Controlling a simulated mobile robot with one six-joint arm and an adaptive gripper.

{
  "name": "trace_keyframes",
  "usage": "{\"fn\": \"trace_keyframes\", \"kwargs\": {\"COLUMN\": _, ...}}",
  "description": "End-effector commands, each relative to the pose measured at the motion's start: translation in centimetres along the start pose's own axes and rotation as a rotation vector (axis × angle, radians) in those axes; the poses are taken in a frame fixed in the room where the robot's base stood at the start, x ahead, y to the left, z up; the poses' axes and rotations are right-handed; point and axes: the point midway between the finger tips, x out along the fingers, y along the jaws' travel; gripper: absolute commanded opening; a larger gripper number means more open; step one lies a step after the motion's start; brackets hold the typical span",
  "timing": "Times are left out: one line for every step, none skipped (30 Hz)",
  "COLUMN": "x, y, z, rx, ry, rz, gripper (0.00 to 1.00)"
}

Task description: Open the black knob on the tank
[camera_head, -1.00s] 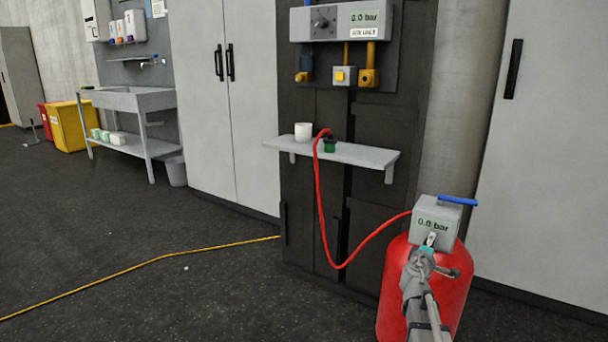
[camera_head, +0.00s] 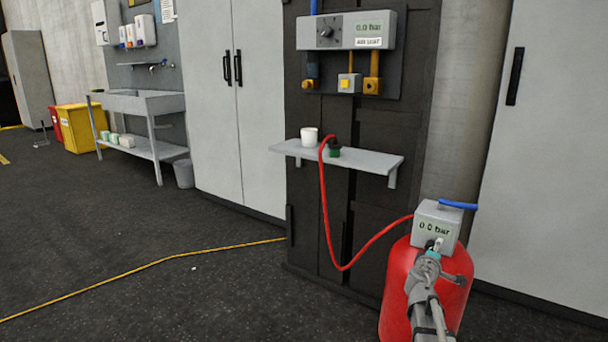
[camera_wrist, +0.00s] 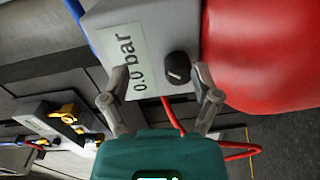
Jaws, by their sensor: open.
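The red tank (camera_head: 402,270) stands at the lower right of the head view. It also fills the upper right of the wrist view (camera_wrist: 268,50). On its top sits a grey box (camera_head: 427,212) with a display reading 0.0 bar. The black knob (camera_wrist: 177,68) is on the box face beside the display in the wrist view. A white line marks the knob. My gripper (camera_wrist: 158,86) is open, its two fingertips apart in front of the box face. The knob lies near the right finger, and I see no contact. In the head view my arm largely hides the knob.
A red hose (camera_head: 325,205) runs from the box up to a shelf (camera_head: 375,160) holding a white cup (camera_head: 309,137) and a green-black fitting (camera_head: 334,150). A blue handle (camera_head: 458,205) juts from the box top.

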Motion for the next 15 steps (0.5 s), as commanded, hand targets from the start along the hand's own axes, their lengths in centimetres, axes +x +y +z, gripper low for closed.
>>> {"fn": "trace_keyframes", "kwargs": {"x": -0.1, "y": 0.0, "z": 0.0, "rx": 0.004, "ry": -0.003, "rz": -0.002, "gripper": 0.79}}
{"fn": "trace_keyframes", "kwargs": {"x": -0.1, "y": 0.0, "z": 0.0, "rx": 0.007, "ry": -0.005, "rz": -0.003, "gripper": 0.79}}
{"fn": "trace_keyframes", "kwargs": {"x": -0.3, "y": 0.0, "z": 0.1, "rx": 0.015, "ry": -0.010, "rz": -0.007, "gripper": 0.79}}
{"fn": "trace_keyframes", "kwargs": {"x": -0.4, "y": 0.0, "z": 0.1, "rx": 0.022, "ry": -0.015, "rz": -0.010, "gripper": 0.79}}
{"fn": "trace_keyframes", "kwargs": {"x": -0.5, "y": 0.0, "z": 0.2, "rx": 0.030, "ry": -0.020, "rz": -0.014, "gripper": 0.79}}
{"fn": "trace_keyframes", "kwargs": {"x": -0.6, "y": 0.0, "z": 0.3, "rx": 0.038, "ry": -0.028, "rz": -0.019, "gripper": 0.79}}
{"fn": "trace_keyframes", "kwargs": {"x": -0.7, "y": -0.1, "z": 0.3, "rx": 0.045, "ry": -0.033, "rz": -0.022, "gripper": 0.79}}
{"fn": "trace_keyframes", "kwargs": {"x": -0.8, "y": -0.1, "z": 0.4, "rx": 0.055, "ry": -0.040, "rz": -0.027, "gripper": 0.79}}
{"fn": "trace_keyframes", "kwargs": {"x": -1.0, "y": -0.1, "z": 0.5, "rx": 0.070, "ry": -0.051, "rz": -0.035, "gripper": 0.79}}
{"fn": "trace_keyframes", "kwargs": {"x": -1.2, "y": -0.2, "z": 0.6, "rx": 0.081, "ry": -0.059, "rz": -0.041, "gripper": 0.79}}
{"fn": "trace_keyframes", "kwargs": {"x": -1.4, "y": -0.2, "z": 0.7, "rx": 0.093, "ry": -0.068, "rz": -0.048, "gripper": 0.79}}
{"fn": "trace_keyframes", "kwargs": {"x": -1.6, "y": -0.3, "z": 0.8, "rx": 0.111, "ry": -0.082, "rz": -0.059, "gripper": 0.79}}
{"fn": "trace_keyframes", "kwargs": {"x": -1.8, "y": -0.4, "z": 0.9, "rx": 0.124, "ry": -0.092, "rz": -0.067, "gripper": 0.79}}
{"fn": "trace_keyframes", "kwargs": {"x": -2.1, "y": -0.5, "z": 1.0, "rx": 0.140, "ry": -0.104, "rz": -0.078, "gripper": 0.79}}
{"fn": "trace_keyframes", "kwargs": {"x": -2.4, "y": -0.7, "z": 1.1, "rx": 0.161, "ry": -0.120, "rz": -0.091, "gripper": 0.79}}
